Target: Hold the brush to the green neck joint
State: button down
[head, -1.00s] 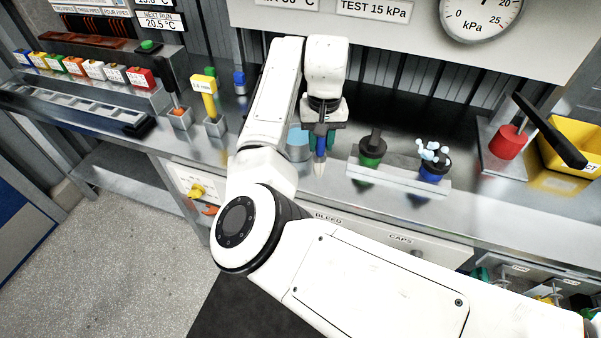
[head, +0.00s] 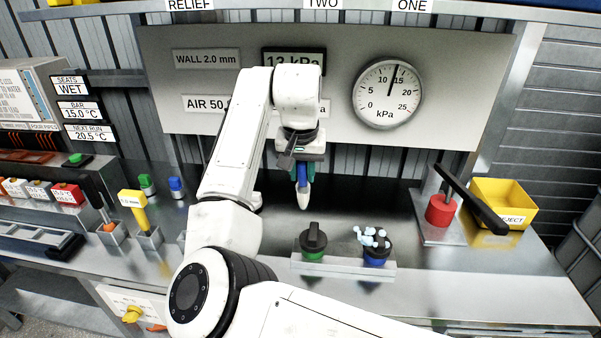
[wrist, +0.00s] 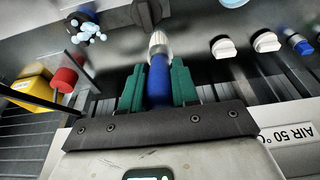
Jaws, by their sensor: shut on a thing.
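My gripper (head: 303,172) is shut on the brush (head: 303,198), which has a blue handle and a pale tip pointing down. In the wrist view, the brush's blue handle (wrist: 159,82) sits between the gripper's green finger pads (wrist: 158,72). The green neck joint (head: 313,254) has a black cap with a raised grip and stands on the left of a low metal rack. The brush tip shows above and slightly left of this cap, apart from it. In the wrist view a dark cap (wrist: 147,12) shows at the top edge, cut off, ahead of the tip.
A blue neck joint (head: 376,260) with pale blue bubbles on its cap stands on the same rack (head: 340,267), to the right. A red block (head: 440,210) with a black lever and a yellow reject bin (head: 503,205) stand farther right. The gauge (head: 388,94) hangs behind.

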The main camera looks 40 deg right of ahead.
notch_tip(320, 180, down, 9)
jog(key=b, duration=0.3)
dwell(0.5)
jog(key=shift+f, duration=0.2)
dwell(0.5)
jog(key=shift+f, duration=0.35)
jog(key=shift+f+b, duration=0.35)
jog(key=shift+f, duration=0.35)
dwell(0.5)
